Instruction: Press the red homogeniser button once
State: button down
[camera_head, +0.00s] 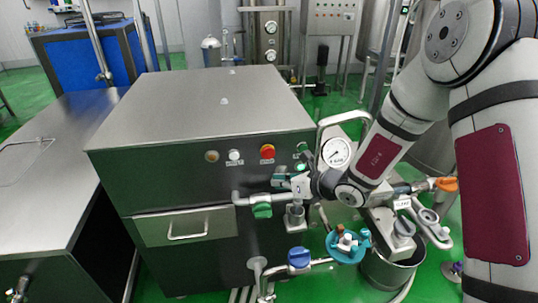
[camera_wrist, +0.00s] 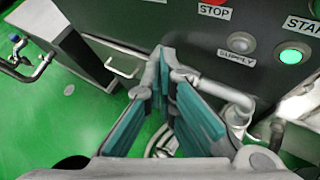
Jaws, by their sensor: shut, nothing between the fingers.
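The red button (camera_head: 267,151) is on the dark front of the steel-topped cabinet, right of a white button. In the wrist view a red button (camera_wrist: 214,3) is cut by the top edge, above a STOP label. My gripper (camera_head: 281,180) is in front of the cabinet, below and slightly right of the red button in the head view. Its teal-padded fingers (camera_wrist: 163,62) are shut with nothing between them. In the wrist view the fingertips are below and left of the red button, and no contact with it shows.
A pressure gauge (camera_head: 337,152) and a pipe with a green-handled valve (camera_head: 262,210) are close to my gripper. The drawer (camera_head: 186,226) is closed.

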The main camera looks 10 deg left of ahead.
jog(key=w+a+b, duration=0.2)
jog(key=w+b, duration=0.2)
jog(key=w, duration=0.4)
jog(key=shift+w+a, duration=0.25)
dwell(1.4)
jog(key=shift+w+a, duration=0.1)
jog(key=shift+w, duration=0.3)
jog(key=shift+w+a+b, duration=0.15)
jog(key=shift+w+b, duration=0.25)
dwell(0.7)
jog(key=shift+s+d+p, duration=0.3)
jog(key=shift+s+p, duration=0.1)
jog(key=shift+s, duration=0.4)
jog(key=s+p, duration=0.1)
jog(key=s, duration=0.1)
jog(key=s+d+p, duration=0.1)
jog(key=s, duration=0.2)
jog(key=shift+d, duration=0.15)
dwell(0.4)
